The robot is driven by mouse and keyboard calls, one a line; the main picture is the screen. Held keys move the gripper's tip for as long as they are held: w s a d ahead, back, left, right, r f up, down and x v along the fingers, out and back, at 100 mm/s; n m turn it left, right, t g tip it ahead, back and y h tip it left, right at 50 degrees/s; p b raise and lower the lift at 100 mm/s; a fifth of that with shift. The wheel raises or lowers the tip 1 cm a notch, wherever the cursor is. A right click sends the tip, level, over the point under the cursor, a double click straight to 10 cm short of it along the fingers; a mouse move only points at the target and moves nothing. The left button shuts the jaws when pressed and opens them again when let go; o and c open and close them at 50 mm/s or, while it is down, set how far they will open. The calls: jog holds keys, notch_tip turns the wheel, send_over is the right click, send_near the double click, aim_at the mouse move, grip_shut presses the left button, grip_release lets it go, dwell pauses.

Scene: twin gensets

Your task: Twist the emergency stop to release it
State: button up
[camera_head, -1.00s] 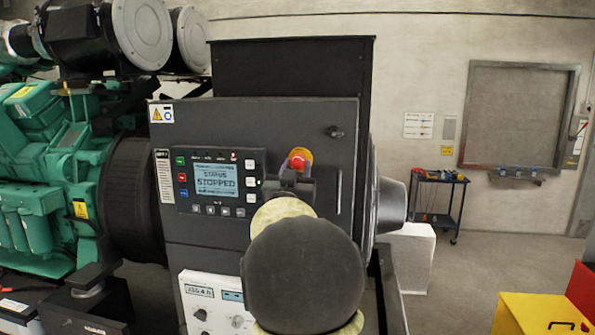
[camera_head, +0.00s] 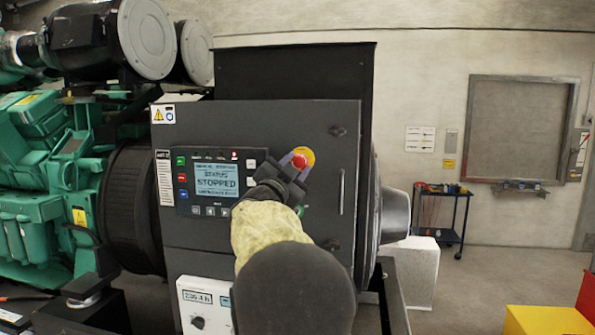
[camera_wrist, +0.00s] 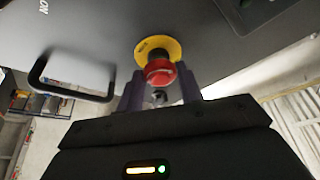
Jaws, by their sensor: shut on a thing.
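The emergency stop is a red mushroom button (camera_head: 299,161) on a yellow disc (camera_head: 307,155), on the dark genset control cabinet right of the display panel. In the wrist view the red button (camera_wrist: 159,71) sits in front of its yellow disc (camera_wrist: 158,48). My gripper (camera_head: 296,160) reaches it from the lower left. In the wrist view my gripper's two purple-grey fingers (camera_wrist: 160,84) stand on either side of the red button, shut on it. The button's lower part is partly hidden by the gripper in the head view.
The control panel display (camera_head: 216,181) reads STOPPED. A cabinet handle (camera_head: 341,192) stands out to the right of the button; it shows in the wrist view too (camera_wrist: 72,92). A tool cart (camera_head: 441,212) stands by the far wall. A yellow box (camera_head: 545,320) is at lower right.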

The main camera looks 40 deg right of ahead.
jog(key=shift+m, duration=0.4)
jog(key=o, duration=1)
jog(key=shift+a, duration=0.1)
jog(key=b+v, duration=0.7)
jog(key=v, duration=1)
jog(key=shift+a, duration=0.1)
